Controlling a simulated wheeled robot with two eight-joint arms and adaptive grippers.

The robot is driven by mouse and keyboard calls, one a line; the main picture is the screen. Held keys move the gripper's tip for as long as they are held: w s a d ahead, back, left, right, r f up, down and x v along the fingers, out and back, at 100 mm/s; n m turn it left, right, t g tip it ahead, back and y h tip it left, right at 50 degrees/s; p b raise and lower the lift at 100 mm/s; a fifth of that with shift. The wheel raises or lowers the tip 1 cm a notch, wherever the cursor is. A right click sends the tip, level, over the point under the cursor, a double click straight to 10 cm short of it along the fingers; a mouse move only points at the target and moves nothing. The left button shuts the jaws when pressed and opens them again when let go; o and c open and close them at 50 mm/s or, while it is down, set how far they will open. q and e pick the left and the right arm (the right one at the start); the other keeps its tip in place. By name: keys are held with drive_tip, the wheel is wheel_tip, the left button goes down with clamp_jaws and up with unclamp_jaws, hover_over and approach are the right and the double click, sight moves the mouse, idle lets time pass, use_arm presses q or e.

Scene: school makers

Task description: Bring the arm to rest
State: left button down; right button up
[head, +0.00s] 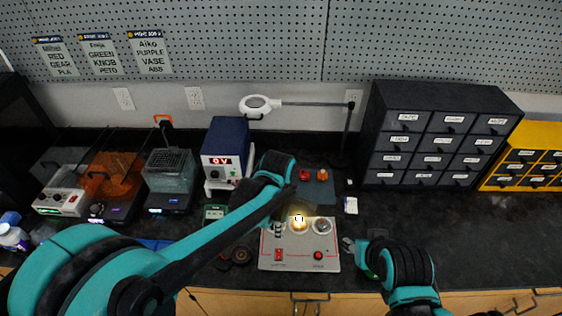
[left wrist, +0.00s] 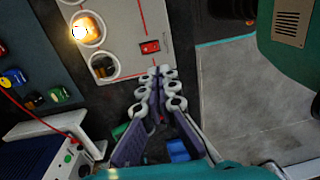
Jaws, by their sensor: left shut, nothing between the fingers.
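My left arm reaches in from the left across the bench in the head view. Its gripper (head: 278,230) is over the left part of a pale panel (head: 300,262) with a lit lamp (head: 299,223). In the left wrist view the two fingers of this gripper (left wrist: 164,72) are together, with nothing between them, by the panel's edge near a red switch (left wrist: 150,47). My right gripper (head: 350,245) shows only in small part to the right of the panel; its fingers are not clear.
A blue power supply (head: 224,150) stands behind my left forearm. A magnifier lamp (head: 258,104) reaches over the back. A black drawer cabinet (head: 440,135) stands at the right, with a yellow one (head: 530,155) beyond. The bench before the black cabinet is mostly clear.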

use_arm(q)
drive_tip(key=s+a+r+m+t+b, duration=0.1)
drive_tip(key=s+a+r+m+t, duration=0.2)
drive_tip(key=a+m, duration=0.4)
drive_tip(key=s+a+r+m+t+b, duration=0.1)
drive_tip(key=s+a+r+m+t, duration=0.2)
drive_tip(key=a+m, duration=0.5)
drive_tip(key=s+m+t, duration=0.1)
drive_tip(key=m, duration=0.2)
drive_tip(key=shift+s+a+t, duration=0.2)
drive_tip(key=shift+a+t, duration=0.1)
drive_tip(key=shift+t, duration=0.1)
